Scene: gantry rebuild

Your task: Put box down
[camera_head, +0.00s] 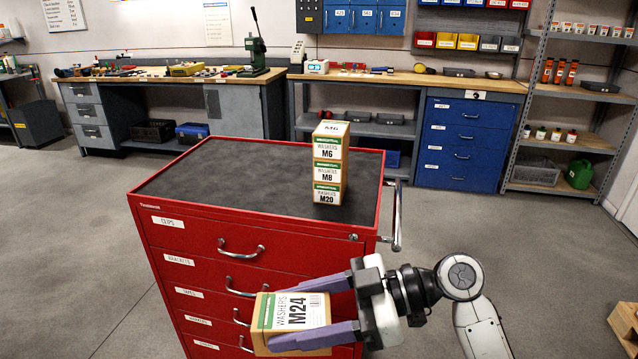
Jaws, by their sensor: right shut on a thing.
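My right gripper (318,312) is shut on a brown washers box marked M24 (293,312). It holds the box in front of the red tool cabinet's drawers, lower than the cabinet's top. The red tool cabinet (220,190) has a dark, flat top. A stack of washers boxes stands upright on the right part of that top: M6 (327,148) uppermost, M8 (327,172) in the middle and M20 (327,194) at the bottom. The held box is apart from the stack. My left gripper is not in view.
The left and middle of the cabinet top are clear. A side handle (397,218) sticks out at the cabinet's right. Workbenches with tools (180,72) and blue drawers (462,142) stand along the back wall. A shelf unit (565,145) stands at the right.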

